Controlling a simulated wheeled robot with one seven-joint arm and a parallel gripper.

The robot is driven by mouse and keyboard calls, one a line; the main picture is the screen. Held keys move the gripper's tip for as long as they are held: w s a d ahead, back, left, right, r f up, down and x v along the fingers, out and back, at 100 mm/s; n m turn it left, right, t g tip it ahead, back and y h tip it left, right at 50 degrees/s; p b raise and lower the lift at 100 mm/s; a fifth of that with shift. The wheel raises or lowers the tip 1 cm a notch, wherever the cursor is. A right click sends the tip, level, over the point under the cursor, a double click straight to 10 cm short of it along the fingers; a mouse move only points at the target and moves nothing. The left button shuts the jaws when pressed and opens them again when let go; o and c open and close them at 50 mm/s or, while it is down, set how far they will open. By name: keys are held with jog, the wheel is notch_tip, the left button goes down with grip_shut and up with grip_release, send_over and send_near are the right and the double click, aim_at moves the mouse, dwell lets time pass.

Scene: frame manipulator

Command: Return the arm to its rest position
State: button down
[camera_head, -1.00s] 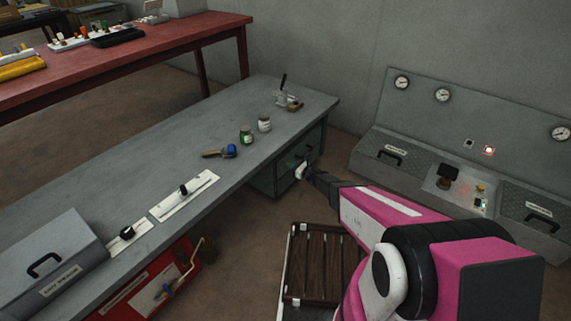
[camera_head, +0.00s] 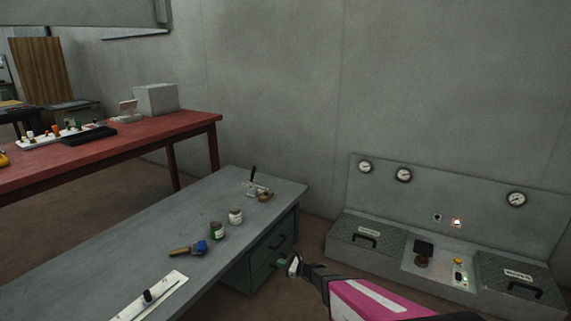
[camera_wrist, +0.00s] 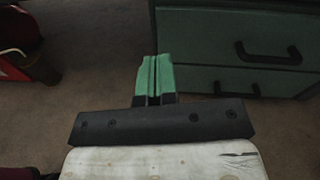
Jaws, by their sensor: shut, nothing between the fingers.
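My gripper (camera_head: 292,266) is in front of the drawers under the grey workbench, at the bottom of the head view. In the wrist view its two green fingers (camera_wrist: 155,78) are pressed together with nothing between them. The green drawer unit (camera_wrist: 245,60) with dark handles is ahead and to the right in the wrist view. The fingers look apart from the drawer fronts. My pink arm runs to the lower right of the head view, and most of it is out of frame.
A control console (camera_head: 437,262) stands at right. A red table (camera_head: 130,137) is at back left. A red object (camera_wrist: 15,65) shows at left in the wrist view.

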jog(key=s+d+r+n+g+h, duration=0.7)
jog(key=s+d+r+n+h, duration=0.8)
jog(key=s+d+r+n, duration=0.6)
jog(key=shift+s+d+r+h, duration=0.3)
jog(key=shift+s+r, duration=0.6)
jog(key=shift+s, duration=0.3)
